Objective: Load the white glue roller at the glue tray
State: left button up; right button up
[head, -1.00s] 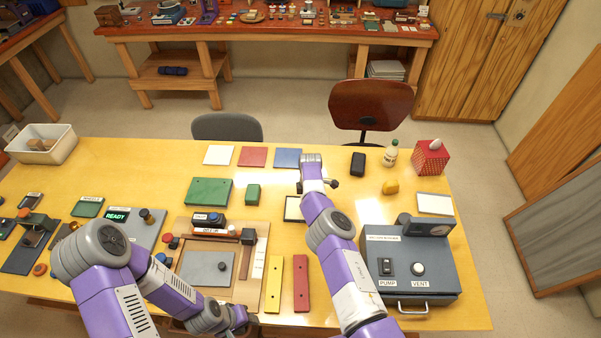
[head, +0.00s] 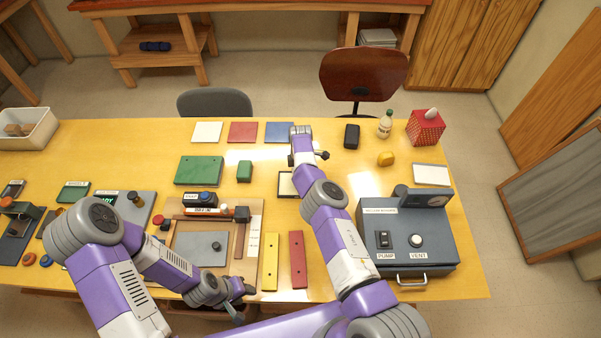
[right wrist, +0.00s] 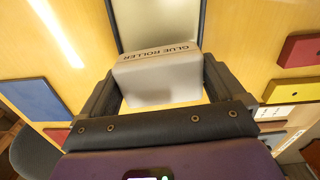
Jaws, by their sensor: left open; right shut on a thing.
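The white glue roller (right wrist: 160,82), a pale block labelled GLUE ROLLER, is between the fingers of my right gripper (right wrist: 165,92), which is shut on it. In the head view the right gripper (head: 308,157) is over the table beyond a dark-rimmed tray. This tray, which looks like the glue tray (head: 285,184), is partly hidden by my right arm. In the right wrist view a pale tray with a dark rim (right wrist: 160,22) lies just past the roller; I cannot tell whether they touch. My left gripper (head: 240,300) is open and low at the table's front edge.
A grey machine (head: 408,240) with PUMP and VENT controls stands right of my right arm. Yellow (head: 270,262) and red (head: 298,260) bars lie left of it. A green block (head: 244,171), black box (head: 351,136) and coloured sheets lie farther back. A wooden press board (head: 255,215) is at left centre.

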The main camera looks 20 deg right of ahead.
pick_arm(q)
jog(key=shift+w, duration=0.1)
pick_arm(e)
jog(key=shift+w, duration=0.1)
pick_arm(q)
jog(key=shift+f+b, duration=0.7)
pick_arm(e)
jog(key=shift+f, duration=0.6)
dwell(1.2)
notch_tip(320, 180, up, 5)
jog(key=p, duration=0.4)
pick_arm(q)
jog(key=shift+r, duration=1.8)
pick_arm(e)
jog(key=shift+r, duration=1.1)
